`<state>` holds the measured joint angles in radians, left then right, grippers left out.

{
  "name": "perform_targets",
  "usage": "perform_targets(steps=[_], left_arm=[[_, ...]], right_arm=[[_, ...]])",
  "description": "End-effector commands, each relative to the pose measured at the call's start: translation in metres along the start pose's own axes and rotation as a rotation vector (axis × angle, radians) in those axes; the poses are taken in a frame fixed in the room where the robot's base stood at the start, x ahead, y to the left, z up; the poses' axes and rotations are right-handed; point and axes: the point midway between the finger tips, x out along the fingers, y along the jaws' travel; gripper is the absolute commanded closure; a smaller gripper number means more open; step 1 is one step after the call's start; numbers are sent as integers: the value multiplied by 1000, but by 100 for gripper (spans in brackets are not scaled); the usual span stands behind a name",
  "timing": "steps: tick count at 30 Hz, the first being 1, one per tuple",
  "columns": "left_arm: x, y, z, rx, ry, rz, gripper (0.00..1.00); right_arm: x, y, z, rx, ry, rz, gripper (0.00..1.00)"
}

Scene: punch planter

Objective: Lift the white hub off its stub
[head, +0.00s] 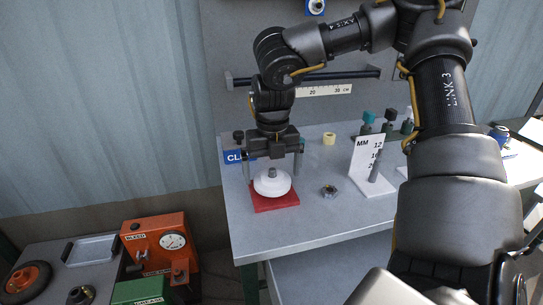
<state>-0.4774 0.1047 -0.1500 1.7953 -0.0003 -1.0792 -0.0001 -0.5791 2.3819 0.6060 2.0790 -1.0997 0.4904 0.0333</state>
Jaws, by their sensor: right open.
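The white hub (271,187) is a round disc with a grey stub (271,172) showing at its centre. It sits on a red base (287,201) at the left front of the grey bench. My right gripper (273,170) points down directly above the hub. Its two fingers are spread apart, one to each side of the hub's centre, and nothing is held between them. I cannot tell whether the fingertips touch the hub. My left gripper is not in view.
A metal nut-like part (329,191) lies right of the red base. A white "MM" gauge card (366,158) stands behind it, and small bottles (390,118) stand farther back. An orange box with a dial (158,245) and a green box (140,291) stand at the lower left.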

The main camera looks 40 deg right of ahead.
Motion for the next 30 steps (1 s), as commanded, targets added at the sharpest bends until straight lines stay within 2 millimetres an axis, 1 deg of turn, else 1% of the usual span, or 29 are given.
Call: perform_targets(steps=[1,5,14,29,30], left_arm=[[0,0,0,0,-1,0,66],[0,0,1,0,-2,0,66],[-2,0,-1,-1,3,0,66],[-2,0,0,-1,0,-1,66],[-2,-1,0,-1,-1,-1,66]], right_arm=[[5,0,0,0,3,0,0],[12,0,0,0,1,1,0],[13,0,0,-1,0,2,0],[13,1,0,-1,-1,1,65],[13,1,0,-1,-1,1,29]])
